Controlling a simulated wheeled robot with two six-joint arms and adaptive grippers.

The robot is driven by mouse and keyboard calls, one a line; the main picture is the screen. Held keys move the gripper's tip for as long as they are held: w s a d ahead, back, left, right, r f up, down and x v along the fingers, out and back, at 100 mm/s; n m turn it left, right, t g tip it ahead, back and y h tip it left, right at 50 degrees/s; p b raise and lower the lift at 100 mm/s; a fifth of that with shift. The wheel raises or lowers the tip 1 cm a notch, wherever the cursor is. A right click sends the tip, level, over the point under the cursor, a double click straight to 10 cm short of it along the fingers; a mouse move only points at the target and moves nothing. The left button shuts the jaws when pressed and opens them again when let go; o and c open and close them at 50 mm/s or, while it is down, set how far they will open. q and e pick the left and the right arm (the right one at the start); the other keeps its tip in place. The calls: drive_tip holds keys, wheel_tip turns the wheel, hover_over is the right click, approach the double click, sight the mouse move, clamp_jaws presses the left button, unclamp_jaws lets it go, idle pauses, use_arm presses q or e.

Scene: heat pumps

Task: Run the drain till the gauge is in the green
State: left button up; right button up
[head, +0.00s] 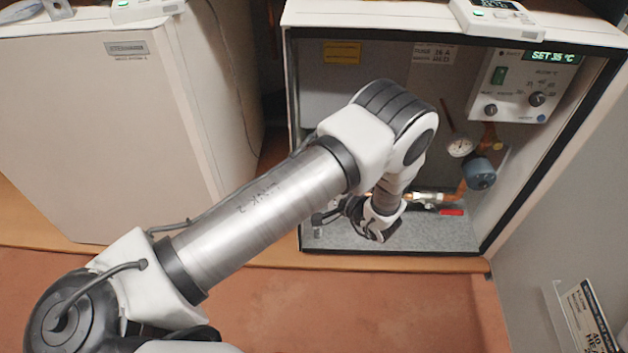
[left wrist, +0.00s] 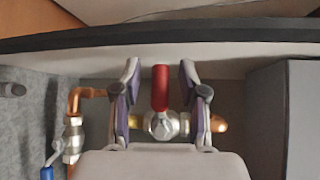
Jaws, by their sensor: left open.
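The round white gauge (head: 460,145) sits on the pipework inside the open cabinet in the head view; its needle is too small to read. My left gripper (head: 374,228) is low in the cabinet, left of the gauge. In the left wrist view my left gripper (left wrist: 158,80) is open, with one finger on each side of a red lever handle (left wrist: 160,87). The handle sits on a silver valve (left wrist: 160,125) with brass and copper ends. Whether the fingers touch the handle cannot be told. The head view shows a red lever (head: 451,212) right of my gripper. My right gripper is not in view.
A control panel (head: 525,85) reading "SET 35 °C" is at the upper right inside the cabinet. A blue-grey round part (head: 480,173) is below the gauge. A copper pipe (left wrist: 76,101) with a second valve stands left in the left wrist view. A closed beige unit (head: 100,130) stands left.

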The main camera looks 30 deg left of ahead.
use_arm(q)
clamp_jaws()
